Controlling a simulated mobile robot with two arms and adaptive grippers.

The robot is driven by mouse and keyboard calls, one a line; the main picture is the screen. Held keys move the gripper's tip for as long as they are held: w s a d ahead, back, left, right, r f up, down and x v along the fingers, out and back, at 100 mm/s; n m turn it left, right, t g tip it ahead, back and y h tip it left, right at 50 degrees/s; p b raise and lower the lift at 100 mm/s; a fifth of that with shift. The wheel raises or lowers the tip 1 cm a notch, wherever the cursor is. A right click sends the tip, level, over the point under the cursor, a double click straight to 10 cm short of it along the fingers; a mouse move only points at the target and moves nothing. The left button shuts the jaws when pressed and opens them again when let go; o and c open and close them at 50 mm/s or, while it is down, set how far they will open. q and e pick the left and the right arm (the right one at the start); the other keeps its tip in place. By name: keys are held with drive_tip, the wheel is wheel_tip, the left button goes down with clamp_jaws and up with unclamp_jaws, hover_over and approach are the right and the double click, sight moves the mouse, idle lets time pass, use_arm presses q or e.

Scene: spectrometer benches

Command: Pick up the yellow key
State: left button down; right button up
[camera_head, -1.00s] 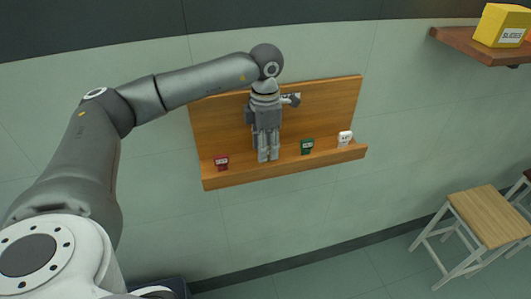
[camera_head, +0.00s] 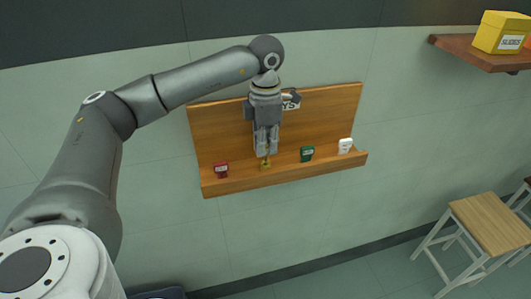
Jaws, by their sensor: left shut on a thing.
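My left gripper (camera_head: 267,152) is in front of the wooden key board (camera_head: 222,125), pointing down. It is shut on the yellow key (camera_head: 266,163), which shows as a small yellow-brown piece just below the fingertips, close to the board's ledge. Most of the key is hidden by the fingers, and I cannot tell whether it still touches the ledge. A red tag (camera_head: 221,170), a green tag (camera_head: 307,154) and a white tag (camera_head: 345,146) stand along the ledge. My right gripper is not in view.
A label ending in "YS" (camera_head: 292,101) is on the board, partly hidden by my gripper. A shelf (camera_head: 470,54) with a yellow box (camera_head: 501,33) is at upper right. A wooden-topped stool (camera_head: 490,221) stands at lower right.

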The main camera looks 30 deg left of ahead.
use_arm(q)
drive_tip(key=s+d+r+b, duration=0.1)
drive_tip(key=s+d+r, duration=0.1)
drive_tip(key=s+r, duration=0.3)
drive_tip(key=s+d+r+b, duration=0.1)
drive_tip(key=s+d+r, duration=0.1)
drive_tip(key=s+r, duration=0.3)
drive_tip(key=s, duration=0.3)
drive_tip(key=shift+s+d+b, duration=0.15)
drive_tip(key=shift+d+b, duration=0.15)
drive_tip(key=shift+b, duration=0.1)
